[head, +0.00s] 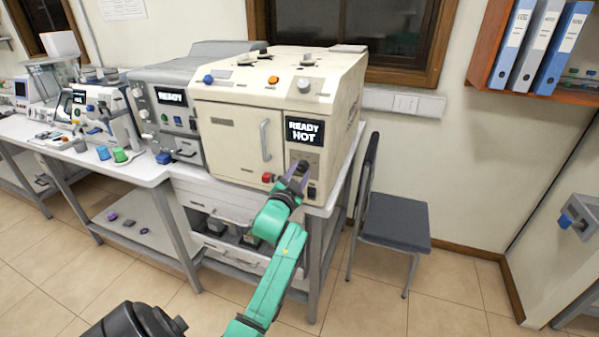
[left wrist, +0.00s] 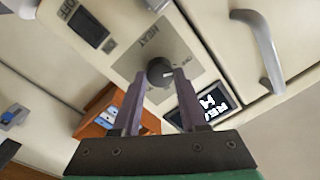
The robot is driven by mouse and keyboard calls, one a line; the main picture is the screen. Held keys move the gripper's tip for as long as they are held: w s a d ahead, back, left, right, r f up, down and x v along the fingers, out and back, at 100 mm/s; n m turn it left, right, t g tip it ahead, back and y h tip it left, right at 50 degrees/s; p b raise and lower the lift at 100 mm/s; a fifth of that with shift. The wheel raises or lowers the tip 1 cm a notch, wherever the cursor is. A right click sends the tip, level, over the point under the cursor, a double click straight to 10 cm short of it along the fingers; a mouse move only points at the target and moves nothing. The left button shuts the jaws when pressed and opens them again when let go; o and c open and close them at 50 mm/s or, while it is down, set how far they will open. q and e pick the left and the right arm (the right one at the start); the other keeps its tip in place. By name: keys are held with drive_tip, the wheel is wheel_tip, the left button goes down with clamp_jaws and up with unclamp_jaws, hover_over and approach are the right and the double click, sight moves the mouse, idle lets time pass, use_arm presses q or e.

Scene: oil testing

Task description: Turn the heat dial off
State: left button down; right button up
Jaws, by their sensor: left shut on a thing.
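The heat dial (left wrist: 160,72) is a small dark round knob on a grey plate marked HEAT (left wrist: 148,36), on the front of a cream machine (head: 230,140). The machine's display (head: 304,131) reads READY HOT. My left gripper (head: 297,174) reaches up to the dial from below. In the left wrist view its two purple fingers (left wrist: 159,76) are on either side of the dial, shut on it. The fingers hide part of the dial's edge and some of the plate's markings. My right gripper is not in view.
A dark rocker switch (left wrist: 88,27) sits beside the heat plate. The machine's door handle (head: 265,140) and a red button (head: 268,178) are to the left. A grey machine (head: 170,120) stands beside it. A chair (head: 395,220) stands to the right on open floor.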

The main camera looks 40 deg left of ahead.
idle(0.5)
use_arm(q)
drive_tip(key=shift+c, duration=2.2)
unclamp_jaws()
drive_tip(key=b+v, duration=0.3)
drive_tip(key=v, duration=1.1)
drive_tip(key=shift+s, duration=0.25)
drive_tip(key=shift+d, duration=0.1)
